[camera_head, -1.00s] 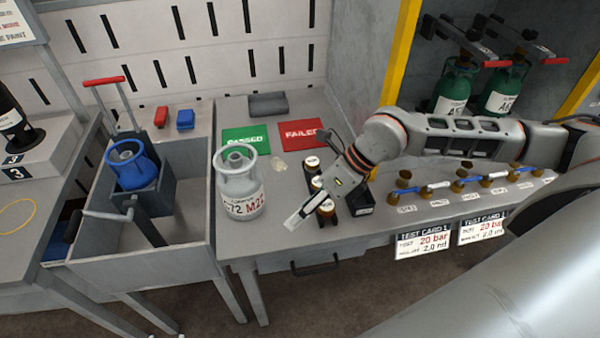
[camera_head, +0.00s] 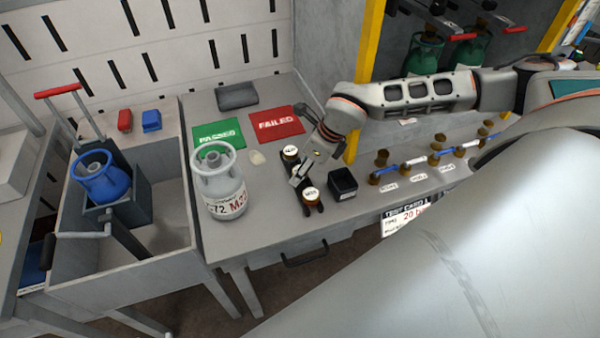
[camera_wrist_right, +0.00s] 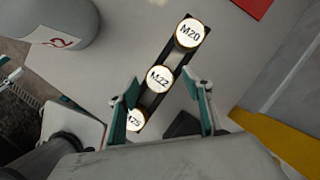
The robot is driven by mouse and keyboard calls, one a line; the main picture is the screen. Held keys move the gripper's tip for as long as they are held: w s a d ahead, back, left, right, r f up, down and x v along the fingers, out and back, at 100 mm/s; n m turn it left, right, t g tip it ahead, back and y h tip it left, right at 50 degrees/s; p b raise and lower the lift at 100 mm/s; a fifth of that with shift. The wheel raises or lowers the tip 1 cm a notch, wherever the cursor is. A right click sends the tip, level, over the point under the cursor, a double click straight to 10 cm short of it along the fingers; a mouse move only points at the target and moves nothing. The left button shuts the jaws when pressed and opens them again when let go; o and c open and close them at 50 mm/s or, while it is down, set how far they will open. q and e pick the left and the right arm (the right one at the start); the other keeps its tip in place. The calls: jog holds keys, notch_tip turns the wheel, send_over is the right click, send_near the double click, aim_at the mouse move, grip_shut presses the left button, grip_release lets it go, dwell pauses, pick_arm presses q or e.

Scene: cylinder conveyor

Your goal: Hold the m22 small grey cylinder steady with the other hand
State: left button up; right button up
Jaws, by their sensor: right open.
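The small grey cylinder marked M22 (camera_head: 222,198) stands upright on the bench, left of the black rack. It has a ring collar on top. Part of it also shows at the top left of the right wrist view (camera_wrist_right: 60,22). My right gripper (camera_head: 298,174) is over the rack, to the right of the cylinder and apart from it. In the right wrist view its two teal-padded fingers (camera_wrist_right: 163,108) are spread, with the M22-labelled round piece (camera_wrist_right: 158,78) seen between and just beyond them. My left gripper is not in view.
The rack also holds pieces labelled M20 (camera_wrist_right: 188,33) and M25 (camera_wrist_right: 135,120). A black box (camera_head: 342,184) stands beside it. Green PASSED (camera_head: 216,134) and red FAILED (camera_head: 276,125) mats lie behind. A blue cylinder (camera_head: 102,180) sits in the left trolley.

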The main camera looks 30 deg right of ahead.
jog(key=shift+w+f, duration=0.15)
jog(key=shift+f, duration=0.15)
jog(key=c, duration=1.3)
jog(key=shift+o, duration=0.2)
jog(key=shift+r, duration=0.1)
